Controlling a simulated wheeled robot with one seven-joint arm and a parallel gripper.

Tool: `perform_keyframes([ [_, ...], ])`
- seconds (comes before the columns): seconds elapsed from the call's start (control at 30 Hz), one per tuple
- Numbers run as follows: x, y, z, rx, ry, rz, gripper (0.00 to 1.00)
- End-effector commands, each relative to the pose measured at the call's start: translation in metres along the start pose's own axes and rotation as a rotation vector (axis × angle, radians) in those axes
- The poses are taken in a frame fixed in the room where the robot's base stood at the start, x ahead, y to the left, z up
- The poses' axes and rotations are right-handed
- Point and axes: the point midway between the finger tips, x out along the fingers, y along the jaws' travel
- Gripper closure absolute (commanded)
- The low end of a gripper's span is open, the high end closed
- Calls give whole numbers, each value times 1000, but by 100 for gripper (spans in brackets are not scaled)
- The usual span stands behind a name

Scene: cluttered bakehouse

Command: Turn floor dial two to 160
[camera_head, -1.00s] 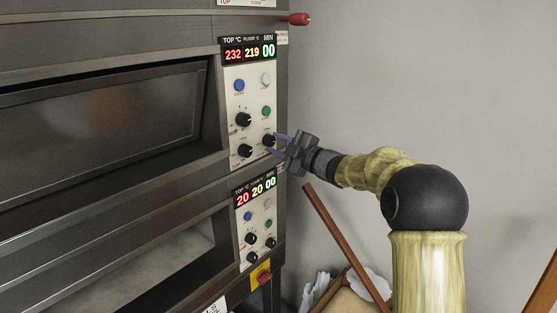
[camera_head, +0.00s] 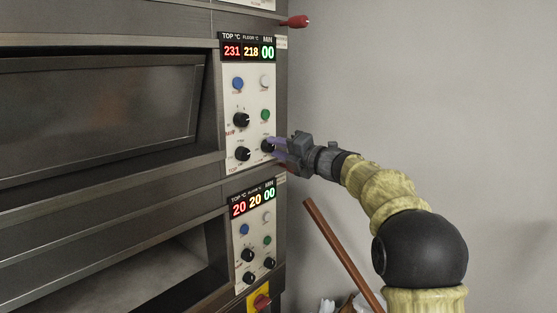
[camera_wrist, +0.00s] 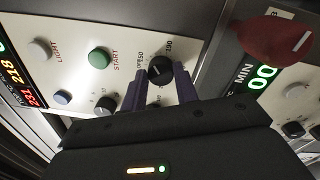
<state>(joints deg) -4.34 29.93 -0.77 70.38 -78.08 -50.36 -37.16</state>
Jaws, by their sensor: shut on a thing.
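My gripper (camera_head: 271,148) has its two purple fingers on either side of a black dial (camera_head: 267,146) at the right of the upper oven panel (camera_head: 227,85). In the wrist view my gripper (camera_wrist: 160,86) is closed around that dial (camera_wrist: 160,70), one finger on each side. The dial has a pale pointer line, and a printed scale with numbers runs beside it. Two other black dials sit on the panel, an upper left one (camera_head: 241,119) and a lower left one (camera_head: 243,153). The panel's display (camera_head: 249,51) reads 231, 218 and 00.
A lower oven panel (camera_head: 240,275) with its own dials reads 20, 20, 00. A red knob (camera_head: 298,21) sticks out at the top right of the oven. A brown pole (camera_head: 340,255) leans below my arm. The grey wall side is open.

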Motion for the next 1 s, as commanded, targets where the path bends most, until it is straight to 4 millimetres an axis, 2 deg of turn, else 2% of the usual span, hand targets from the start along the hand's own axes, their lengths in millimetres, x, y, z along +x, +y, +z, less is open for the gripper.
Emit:
perform_keyframes([
  [0.03, 0, -5, -3, -35, 5, -1, 93],
  [0.4, 0, -3, -2, -210, 12, -2, 93],
  [0.87, 1, -3, -2, -229, 15, -3, 93],
  [0.9, 1, -3, -2, -229, 15, -3, 68],
  [1.0, 1, -2, -1, -229, 14, -3, 49],
])
